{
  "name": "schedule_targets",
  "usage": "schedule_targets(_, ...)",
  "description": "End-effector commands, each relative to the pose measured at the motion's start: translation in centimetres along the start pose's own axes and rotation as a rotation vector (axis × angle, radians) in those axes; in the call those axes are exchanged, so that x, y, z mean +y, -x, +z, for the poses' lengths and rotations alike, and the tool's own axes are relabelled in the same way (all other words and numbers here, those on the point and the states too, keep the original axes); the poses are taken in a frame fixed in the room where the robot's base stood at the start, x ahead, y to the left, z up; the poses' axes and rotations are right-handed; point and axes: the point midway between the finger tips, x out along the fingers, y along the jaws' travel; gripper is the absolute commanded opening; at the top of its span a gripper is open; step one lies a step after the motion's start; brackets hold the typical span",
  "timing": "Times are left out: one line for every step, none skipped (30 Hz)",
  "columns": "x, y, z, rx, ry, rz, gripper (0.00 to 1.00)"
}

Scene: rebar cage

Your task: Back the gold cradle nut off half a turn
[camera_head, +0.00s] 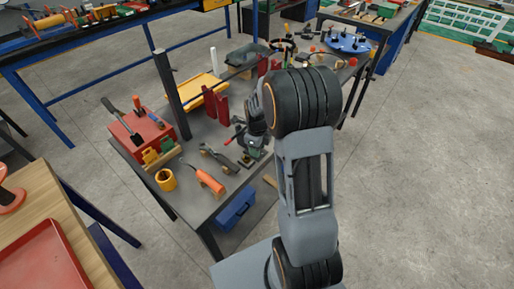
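I cannot make out the gold cradle nut; at this distance no gold nut can be told from the other small parts on the grey workbench (213,130). My arm rises at the right of the bench and bends over it. The end of my arm, with my gripper (252,134), is over the bench's middle, partly behind my large black joint. It is small and merges with a dark green-black device (254,149) beneath it, so I cannot tell whether the fingers are open, shut or touching anything.
A red toolbox (139,133), a yellow cup (166,180) and an orange-handled tool (210,181) are on the bench's near left. A dark post (171,95) stands by a yellow tray (200,92). A blue box (236,208) is below. Open floor lies right.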

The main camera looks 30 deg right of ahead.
Motion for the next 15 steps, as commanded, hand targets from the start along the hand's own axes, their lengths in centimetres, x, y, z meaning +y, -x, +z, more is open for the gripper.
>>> schedule_targets(0.0, 0.0, 0.0, 0.0, 0.0, 0.0, 0.41)
schedule_targets(0.0, 0.0, 0.0, 0.0, 0.0, 0.0, 0.44)
schedule_targets(0.0, 0.0, 0.0, 0.0, 0.0, 0.0, 0.45)
schedule_targets(0.0, 0.0, 0.0, 0.0, 0.0, 0.0, 0.45)
schedule_targets(0.0, 0.0, 0.0, 0.0, -0.001, 0.0, 0.45)
schedule_targets(0.0, 0.0, 0.0, 0.0, -0.001, 0.0, 0.45)
schedule_targets(0.0, 0.0, 0.0, 0.0, -0.001, 0.0, 0.45)
schedule_targets(0.0, 0.0, 0.0, 0.0, -0.001, 0.0, 0.45)
schedule_targets(0.0, 0.0, 0.0, 0.0, -0.001, 0.0, 0.45)
schedule_targets(0.0, 0.1, 0.0, 0.0, -0.001, -0.001, 0.45)
schedule_targets(0.0, 0.3, 0.0, -0.001, -0.001, -0.001, 0.45)
schedule_targets(0.0, 0.6, 0.0, -0.001, -0.001, -0.002, 0.45)
schedule_targets(0.0, 0.9, 0.0, -0.001, -0.001, -0.002, 0.45)
schedule_targets(-0.1, 1.2, 0.0, -0.001, -0.001, -0.002, 0.45)
schedule_targets(-0.1, 1.8, 0.1, -0.002, -0.001, -0.003, 0.45)
